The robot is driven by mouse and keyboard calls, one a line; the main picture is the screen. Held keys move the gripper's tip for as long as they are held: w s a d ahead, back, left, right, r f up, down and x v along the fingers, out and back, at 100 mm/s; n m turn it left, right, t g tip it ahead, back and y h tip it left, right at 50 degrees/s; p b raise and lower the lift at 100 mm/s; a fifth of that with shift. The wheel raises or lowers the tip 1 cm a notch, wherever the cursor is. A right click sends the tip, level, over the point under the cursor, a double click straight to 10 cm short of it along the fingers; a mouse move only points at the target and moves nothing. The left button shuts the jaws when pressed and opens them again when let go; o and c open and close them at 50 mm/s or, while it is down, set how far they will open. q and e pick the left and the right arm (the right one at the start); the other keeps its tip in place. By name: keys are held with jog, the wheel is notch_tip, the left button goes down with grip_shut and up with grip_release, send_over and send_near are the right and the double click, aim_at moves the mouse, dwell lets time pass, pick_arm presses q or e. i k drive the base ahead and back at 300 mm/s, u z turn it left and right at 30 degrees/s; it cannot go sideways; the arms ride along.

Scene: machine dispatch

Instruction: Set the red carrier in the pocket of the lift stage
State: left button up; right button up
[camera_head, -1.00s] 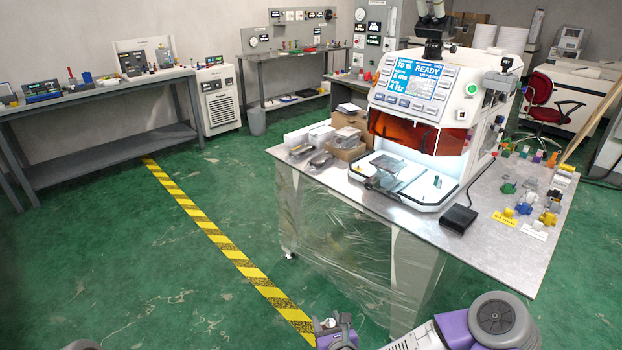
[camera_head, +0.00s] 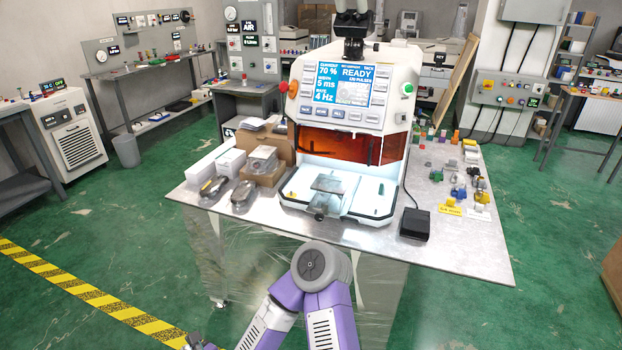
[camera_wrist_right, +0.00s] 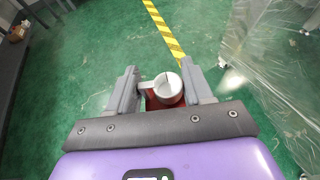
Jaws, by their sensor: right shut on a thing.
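In the right wrist view my right gripper (camera_wrist_right: 162,88) is shut on the red carrier (camera_wrist_right: 156,102). Only a little red shows between the fingers, below a pale grey round part with a side tab. The carrier is held above the green floor, away from the table. In the head view the lift stage (camera_head: 329,184) appears as a small grey plate in the lit, open bay of the white machine, with a dark mechanism at its front. Its pocket is too small to make out. My left gripper is not in view.
The white machine (camera_head: 350,95) stands on a metal table (camera_head: 455,240) with plastic sheeting below. Boxes (camera_head: 229,162) stand left of the bay. A black pedal (camera_head: 415,223) and several small coloured parts lie to the right. Green floor is open left of the table.

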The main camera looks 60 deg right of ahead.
aim_at(330, 185)
jog(key=z, duration=0.7)
jog(key=i, duration=0.7)
jog(key=z, duration=0.75)
